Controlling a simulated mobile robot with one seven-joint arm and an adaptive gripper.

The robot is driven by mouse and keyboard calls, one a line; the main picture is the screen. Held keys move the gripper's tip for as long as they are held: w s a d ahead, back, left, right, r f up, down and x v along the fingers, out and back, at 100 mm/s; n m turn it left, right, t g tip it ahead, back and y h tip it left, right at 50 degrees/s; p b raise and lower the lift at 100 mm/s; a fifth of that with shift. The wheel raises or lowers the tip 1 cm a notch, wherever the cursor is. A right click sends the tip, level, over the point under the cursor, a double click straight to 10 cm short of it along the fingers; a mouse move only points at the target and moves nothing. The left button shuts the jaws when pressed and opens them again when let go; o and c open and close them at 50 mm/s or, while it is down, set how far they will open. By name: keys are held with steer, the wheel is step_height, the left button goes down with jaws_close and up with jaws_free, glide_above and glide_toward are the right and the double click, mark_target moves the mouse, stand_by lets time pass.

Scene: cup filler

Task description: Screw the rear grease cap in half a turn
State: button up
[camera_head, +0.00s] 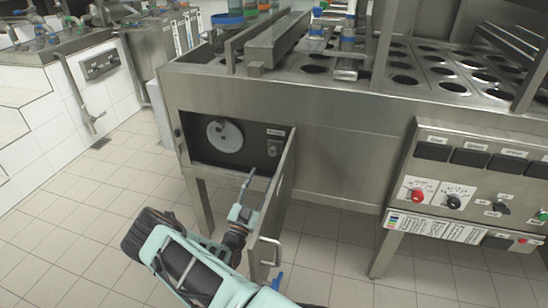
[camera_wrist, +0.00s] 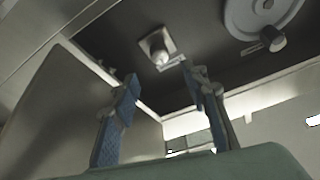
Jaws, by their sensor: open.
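A small rounded metal cap on a square plate (camera_wrist: 158,50) is on the dark panel in the wrist view, ahead of my gripper and between its fingers. It also shows, small, at the right side of the open compartment in the head view (camera_head: 272,149). It looks like a grease cap, but I cannot tell whether it is the rear one. My gripper (camera_wrist: 160,79) is open and empty, its two blue-padded fingers apart and not visibly touching the cap. In the head view my gripper (camera_head: 242,192) is in front of the compartment opening, beside the open door.
A pale handwheel (camera_head: 225,136) with a dark handle (camera_wrist: 272,40) is left of the cap in the head view. The open metal door (camera_head: 276,200) stands close to the right of my gripper. Tiled floor (camera_head: 70,215) lies free at the left.

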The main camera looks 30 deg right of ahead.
mark_target(272, 154)
steer(key=b+x, duration=0.1)
steer(key=x, duration=0.9)
steer(key=shift+d+r, duration=0.1)
steer(key=shift+d, duration=0.1)
jaws_close()
steer(key=shift+m+b, duration=0.3)
steer(key=shift+b, duration=0.05)
